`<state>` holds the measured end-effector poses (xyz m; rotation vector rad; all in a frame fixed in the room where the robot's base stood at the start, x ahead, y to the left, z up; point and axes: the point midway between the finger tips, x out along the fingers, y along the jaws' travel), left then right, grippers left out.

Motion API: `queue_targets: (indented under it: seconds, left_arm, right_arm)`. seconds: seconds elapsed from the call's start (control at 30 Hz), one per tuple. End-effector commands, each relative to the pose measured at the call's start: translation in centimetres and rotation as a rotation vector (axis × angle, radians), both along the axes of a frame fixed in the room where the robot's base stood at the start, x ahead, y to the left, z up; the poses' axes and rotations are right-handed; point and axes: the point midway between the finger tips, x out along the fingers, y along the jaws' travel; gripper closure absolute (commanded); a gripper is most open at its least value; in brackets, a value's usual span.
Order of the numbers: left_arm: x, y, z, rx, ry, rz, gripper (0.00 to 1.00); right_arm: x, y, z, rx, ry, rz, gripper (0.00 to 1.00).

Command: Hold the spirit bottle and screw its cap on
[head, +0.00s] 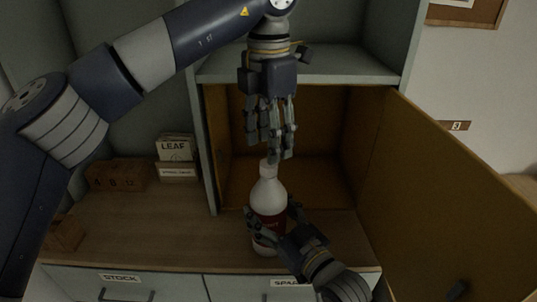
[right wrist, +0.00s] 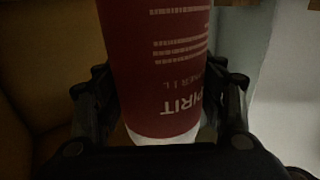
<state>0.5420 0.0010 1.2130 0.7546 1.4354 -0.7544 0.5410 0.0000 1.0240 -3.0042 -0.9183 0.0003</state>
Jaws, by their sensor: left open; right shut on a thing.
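The spirit bottle (head: 269,194) is white with a dark red label and stands upright on the wooden counter. Its label fills the right wrist view (right wrist: 165,70), with "SPIRIT" upside down. My right gripper (head: 271,214) is shut around the bottle's body, with fingers on both sides. A pale cap-like top (head: 267,169) shows at the neck; whether it is seated or loose I cannot tell. My left gripper (head: 273,156) points down from above, open, its fingertips just above and beside that top. The fingers partly hide it.
An open cabinet compartment (head: 312,130) lies behind the bottle, its door (head: 440,195) swung out at right. A shelf edge (head: 330,78) runs above. A box marked "LEAF" (head: 174,148) and brown blocks (head: 117,176) stand left. Counter left of the bottle is clear.

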Motion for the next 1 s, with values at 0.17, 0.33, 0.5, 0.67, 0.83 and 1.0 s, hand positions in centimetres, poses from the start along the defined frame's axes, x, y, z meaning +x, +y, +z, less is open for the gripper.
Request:
queue_targets:
  seconds: [0.17, 0.33, 0.5, 0.67, 0.83, 1.0]
  left_arm:
    - [0.0, -0.1, 4.0, 0.0, -0.002, 0.0, 0.5]
    - [0.0, 0.0, 6.2, 0.001, 0.0, 0.0, 0.5]
    - [0.0, 0.0, 7.1, 0.0, 0.0, -0.001, 0.5]
    - [0.0, 0.0, 7.2, -0.001, 0.001, -0.002, 0.5]
    - [0.0, 0.0, 7.2, -0.001, 0.001, -0.002, 0.5]
    - [0.0, 0.0, 7.2, -0.001, 0.001, -0.001, 0.5]
  right_arm:
    - [0.0, 0.0, 0.0, 0.0, 0.0, 0.0, 1.0]
    - [0.0, 0.0, 0.0, 0.0, 0.0, 0.0, 1.0]
    - [0.0, 0.0, 0.0, 0.0, 0.0, 0.0, 1.0]
    - [0.0, 0.0, 0.0, 0.0, 0.0, 0.0, 1.0]
    - [0.0, 0.0, 0.0, 0.0, 0.0, 0.0, 0.23]
    - [0.0, 0.0, 0.0, 0.0, 0.0, 0.0, 0.13]
